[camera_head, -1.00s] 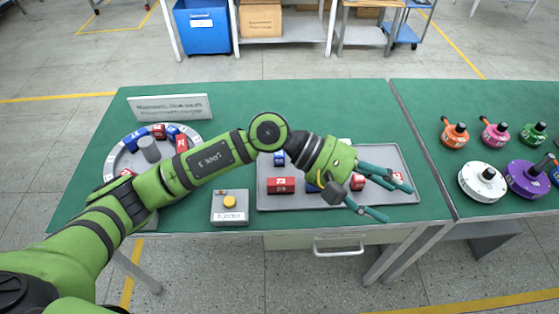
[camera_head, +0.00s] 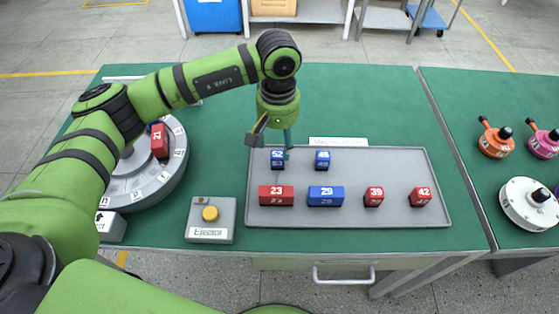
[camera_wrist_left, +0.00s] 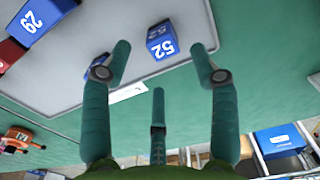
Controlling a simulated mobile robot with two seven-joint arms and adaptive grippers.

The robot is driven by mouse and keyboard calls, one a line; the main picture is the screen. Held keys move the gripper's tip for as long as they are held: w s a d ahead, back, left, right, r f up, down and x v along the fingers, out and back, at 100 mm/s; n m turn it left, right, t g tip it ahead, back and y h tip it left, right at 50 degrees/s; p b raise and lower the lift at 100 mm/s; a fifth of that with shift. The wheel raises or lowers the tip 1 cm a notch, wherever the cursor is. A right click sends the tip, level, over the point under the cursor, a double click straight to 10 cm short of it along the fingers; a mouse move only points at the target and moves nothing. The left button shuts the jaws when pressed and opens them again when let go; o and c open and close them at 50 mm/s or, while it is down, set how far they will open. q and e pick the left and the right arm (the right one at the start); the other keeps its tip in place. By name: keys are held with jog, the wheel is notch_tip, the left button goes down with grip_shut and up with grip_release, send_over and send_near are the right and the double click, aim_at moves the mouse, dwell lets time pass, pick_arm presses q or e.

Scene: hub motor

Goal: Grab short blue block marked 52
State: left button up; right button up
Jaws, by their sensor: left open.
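The short blue block marked 52 (camera_head: 277,159) stands on the grey tray (camera_head: 400,158), near its back left corner. My left gripper (camera_head: 287,150) points down just above and beside the block in the head view, with one finger close to the block's right side. In the left wrist view the block 52 (camera_wrist_left: 162,42) shows between the spread fingers of the gripper (camera_wrist_left: 158,75), beyond their tips. The gripper is open and empty. Whether a finger touches the block cannot be told. My right gripper is not in view.
The tray also holds a small blue block 45 (camera_head: 322,160), a long red block 23 (camera_head: 276,195), a long blue block 29 (camera_head: 325,196), and red blocks 39 (camera_head: 373,197) and 42 (camera_head: 420,197). A round grey dial (camera_head: 165,188) and an ejector box (camera_head: 210,232) stand left.

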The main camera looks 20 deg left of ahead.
aim_at(278, 155)
pick_arm(q)
notch_tip(278, 155, down, 6)
jog(key=shift+s+a+r+p, duration=0.15)
jog(key=shift+r+p, duration=0.1)
jog(key=shift+p, duration=0.95)
jog(key=shift+w+f, duration=0.2)
jog(key=shift+f, duration=0.15)
grip_shut()
